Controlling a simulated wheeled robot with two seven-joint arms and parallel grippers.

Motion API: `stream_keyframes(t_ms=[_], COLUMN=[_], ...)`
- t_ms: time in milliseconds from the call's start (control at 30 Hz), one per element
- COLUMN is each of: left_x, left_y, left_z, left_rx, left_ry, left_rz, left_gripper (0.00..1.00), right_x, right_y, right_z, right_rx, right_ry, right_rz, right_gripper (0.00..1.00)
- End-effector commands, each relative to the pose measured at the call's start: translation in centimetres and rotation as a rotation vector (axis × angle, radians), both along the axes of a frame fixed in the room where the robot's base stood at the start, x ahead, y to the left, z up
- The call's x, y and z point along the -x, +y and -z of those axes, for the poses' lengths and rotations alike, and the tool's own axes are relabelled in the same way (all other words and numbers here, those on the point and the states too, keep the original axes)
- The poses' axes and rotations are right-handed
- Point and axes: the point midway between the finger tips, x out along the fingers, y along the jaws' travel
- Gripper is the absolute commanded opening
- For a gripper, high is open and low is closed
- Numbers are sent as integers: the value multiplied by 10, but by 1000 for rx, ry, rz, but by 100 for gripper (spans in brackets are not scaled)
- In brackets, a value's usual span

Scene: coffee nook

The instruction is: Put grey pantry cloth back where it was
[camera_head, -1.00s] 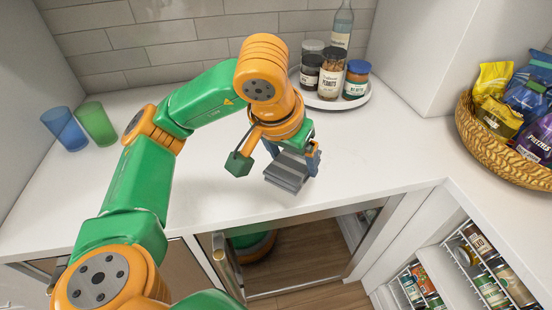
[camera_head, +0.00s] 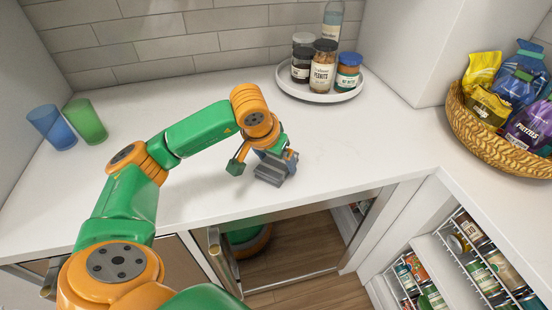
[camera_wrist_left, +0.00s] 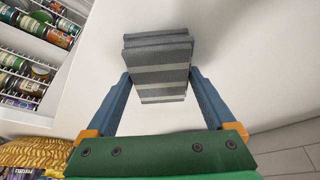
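The grey pantry cloth (camera_head: 269,174) is a folded, striped block at the white counter, left of and in front of the round tray. My left gripper (camera_head: 275,162) is at the cloth, pointing down. In the left wrist view the cloth (camera_wrist_left: 160,68) sits between the two blue fingers of my left gripper (camera_wrist_left: 160,80), with the fingertips against its two sides. The cloth is low over the counter; I cannot tell whether it touches the surface. My right gripper is not in view.
A round white tray (camera_head: 287,87) with jars and a bottle stands at the back. Blue (camera_head: 52,127) and green (camera_head: 86,121) cups stand at left. A snack basket (camera_head: 492,147) is at right. An open cabinet (camera_head: 290,255) lies below the front edge. The counter around the cloth is clear.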

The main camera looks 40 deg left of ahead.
Motion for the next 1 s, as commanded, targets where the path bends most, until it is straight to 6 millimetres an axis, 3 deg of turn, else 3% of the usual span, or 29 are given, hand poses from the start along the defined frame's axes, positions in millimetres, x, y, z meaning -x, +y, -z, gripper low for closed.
stream_keyframes(t_ms=[367, 767, 1000], left_x=[2, 38, 46], left_y=[-1, -3, -4], left_z=[-11, -102, -116], left_rx=[2, 0, 0], left_ry=[-3, -5, 0], left_rz=[1, 1, 0], left_gripper=[100, 100, 100], right_x=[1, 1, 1], right_y=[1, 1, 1], right_z=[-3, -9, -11], right_rx=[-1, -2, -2], right_ry=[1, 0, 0], right_rz=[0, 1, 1], right_gripper=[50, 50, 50])
